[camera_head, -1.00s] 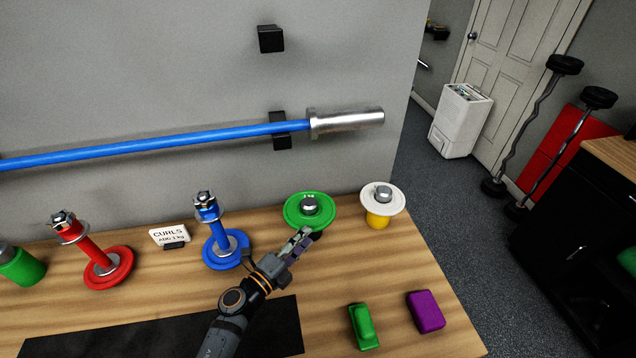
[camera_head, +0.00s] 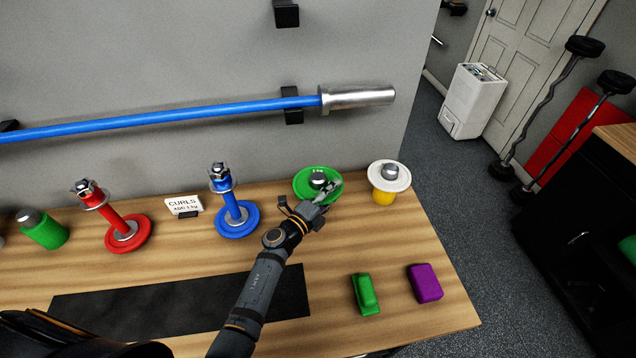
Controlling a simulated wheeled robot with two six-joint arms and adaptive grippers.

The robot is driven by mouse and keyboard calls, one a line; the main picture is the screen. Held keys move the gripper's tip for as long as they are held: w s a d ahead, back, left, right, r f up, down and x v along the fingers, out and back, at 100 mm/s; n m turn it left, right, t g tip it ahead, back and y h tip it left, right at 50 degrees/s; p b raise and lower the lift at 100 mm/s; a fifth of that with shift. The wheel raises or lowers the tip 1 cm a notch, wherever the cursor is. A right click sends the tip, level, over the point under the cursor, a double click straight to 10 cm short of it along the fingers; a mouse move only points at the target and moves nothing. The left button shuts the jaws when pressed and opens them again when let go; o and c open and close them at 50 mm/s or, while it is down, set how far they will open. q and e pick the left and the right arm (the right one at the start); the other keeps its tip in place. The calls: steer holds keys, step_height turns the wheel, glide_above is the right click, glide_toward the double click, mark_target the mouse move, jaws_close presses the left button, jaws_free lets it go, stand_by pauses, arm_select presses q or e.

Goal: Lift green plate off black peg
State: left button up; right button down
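The green plate (camera_head: 303,177) is a round disc at the back right of the wooden bench. It lies around a post with a silver cap (camera_head: 318,178). The black peg below is hidden by the plate and my gripper. My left gripper (camera_head: 308,197) is at the plate's near edge. Its fingers look spread, one overlapping the plate's near right rim in the picture and one left of it. Whether they touch the plate cannot be told. My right gripper is out of view.
A white plate (camera_head: 375,180) on a yellow base stands close right. Blue (camera_head: 238,228) and red (camera_head: 127,241) peg stands are left, with a CURLS card (camera_head: 183,204) between. Green (camera_head: 364,294) and purple (camera_head: 425,284) blocks lie in front. A blue bar (camera_head: 200,114) hangs behind.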

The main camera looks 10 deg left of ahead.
arm_select(q)
steer(key=shift+w+d+f, duration=0.1)
steer(key=shift+w+d, duration=0.1)
steer(key=shift+w, duration=0.2)
steer(key=shift+s+a, duration=0.1)
steer(key=shift+s, duration=0.05)
steer(key=shift+c, duration=0.8)
jaws_close()
steer(key=shift+r, duration=0.2)
